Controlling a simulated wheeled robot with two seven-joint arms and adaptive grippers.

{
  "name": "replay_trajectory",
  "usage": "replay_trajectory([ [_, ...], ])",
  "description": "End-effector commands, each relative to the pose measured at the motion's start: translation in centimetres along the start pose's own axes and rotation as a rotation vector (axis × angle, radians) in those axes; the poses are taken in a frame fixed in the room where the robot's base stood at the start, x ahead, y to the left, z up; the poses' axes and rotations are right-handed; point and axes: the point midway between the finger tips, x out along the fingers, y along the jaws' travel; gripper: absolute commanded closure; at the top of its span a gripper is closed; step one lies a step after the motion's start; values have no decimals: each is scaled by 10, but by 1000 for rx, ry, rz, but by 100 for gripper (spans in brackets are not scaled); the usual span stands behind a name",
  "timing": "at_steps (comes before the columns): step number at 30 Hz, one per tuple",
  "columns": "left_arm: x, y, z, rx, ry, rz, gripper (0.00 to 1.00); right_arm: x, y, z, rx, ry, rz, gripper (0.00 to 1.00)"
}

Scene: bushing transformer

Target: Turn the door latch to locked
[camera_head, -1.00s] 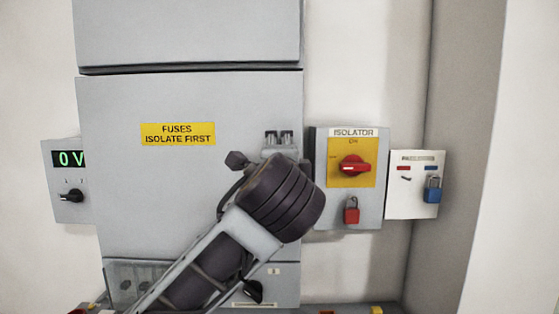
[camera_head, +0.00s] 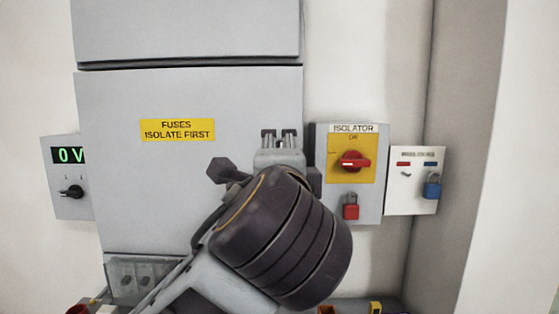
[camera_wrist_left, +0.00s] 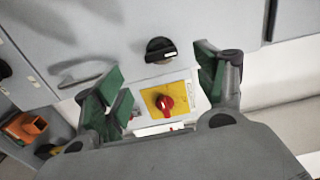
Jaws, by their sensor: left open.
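The door latch is a black round knob (camera_wrist_left: 160,50) with a short white mark, on the grey cabinet door (camera_head: 110,190). In the left wrist view it shows between and beyond the fingertips of my left gripper (camera_wrist_left: 162,72), which is open with green pads. I see no contact with the knob. In the head view my left gripper (camera_head: 280,143) points at the door's right edge; my wrist hides most of it, and the latch is hidden there. My right gripper is not in view.
Right of the door is the isolator box (camera_head: 369,205) with a red knob (camera_head: 352,161) and a red padlock (camera_head: 351,208). Beside it is a white panel (camera_head: 405,200) with a blue padlock (camera_head: 432,186). A display reading 0 V (camera_head: 70,155) is at left.

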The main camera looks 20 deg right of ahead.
Motion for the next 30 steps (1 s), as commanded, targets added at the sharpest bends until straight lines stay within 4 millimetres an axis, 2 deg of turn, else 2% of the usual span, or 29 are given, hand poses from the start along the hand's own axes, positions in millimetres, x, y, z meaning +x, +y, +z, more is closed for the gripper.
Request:
replay_trajectory([
  [6, -24, 0, 0, 1, 1, -1, 29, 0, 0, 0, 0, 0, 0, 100],
  [11, -31, 0, 0, 0, 0, 0, 29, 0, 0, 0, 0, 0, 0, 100],
  [23, -32, 1, 0, -2, 0, 2, 29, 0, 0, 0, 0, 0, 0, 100],
  [30, -23, 12, 10, -49, -3, 37, 29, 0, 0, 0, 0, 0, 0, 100],
])
